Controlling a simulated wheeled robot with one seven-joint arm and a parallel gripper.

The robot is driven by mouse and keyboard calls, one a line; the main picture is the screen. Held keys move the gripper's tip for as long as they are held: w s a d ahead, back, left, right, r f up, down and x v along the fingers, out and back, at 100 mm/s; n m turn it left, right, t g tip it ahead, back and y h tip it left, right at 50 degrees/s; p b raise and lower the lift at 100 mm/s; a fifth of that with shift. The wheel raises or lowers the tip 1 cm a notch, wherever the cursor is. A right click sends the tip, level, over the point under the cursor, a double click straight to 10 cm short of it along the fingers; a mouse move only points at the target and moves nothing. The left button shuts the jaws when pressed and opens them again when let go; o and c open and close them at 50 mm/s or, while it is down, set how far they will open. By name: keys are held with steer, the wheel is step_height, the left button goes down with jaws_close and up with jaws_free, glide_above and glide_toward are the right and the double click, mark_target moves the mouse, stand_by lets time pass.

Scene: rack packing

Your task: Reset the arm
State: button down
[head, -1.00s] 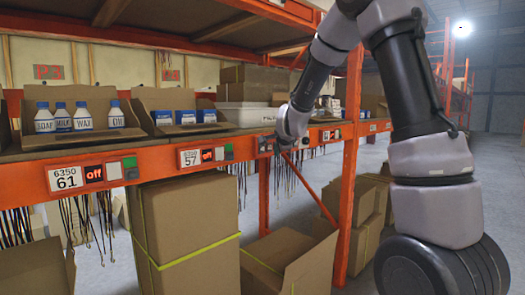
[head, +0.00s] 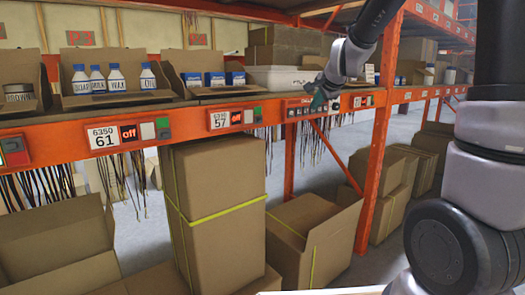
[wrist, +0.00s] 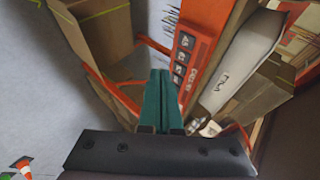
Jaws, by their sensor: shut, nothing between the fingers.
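My gripper (head: 319,102) is at the front edge of the orange rack, by the shelf beam and the white box. In the wrist view its two teal fingers (wrist: 159,98) lie together, shut with nothing between them. My arm reaches down to it from the upper right in the head view. Whether the fingers touch the beam, I cannot tell.
The orange shelf beam (head: 180,127) carries label panels. Open cartons hold white bottles (head: 97,80) and blue-white packs (head: 214,79); a white box (head: 277,79) stands near my gripper. Tall cardboard boxes (head: 218,180) stand below. A traffic cone (wrist: 22,166) is on the floor.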

steer(key=s+d+r+n+g, duration=0.1)
steer(key=s+n, duration=0.3)
steer(key=s, duration=1.1)
steer(key=s+d+r+n+g, duration=0.2)
steer(key=s+n, duration=0.3)
steer(key=s, duration=1)
steer(key=shift+s+d+g, duration=0.3)
steer(key=shift+s+d, duration=0.05)
steer(key=shift+d, duration=0.4)
steer(key=shift+a+y, duration=0.1)
steer(key=shift+y, duration=0.2)
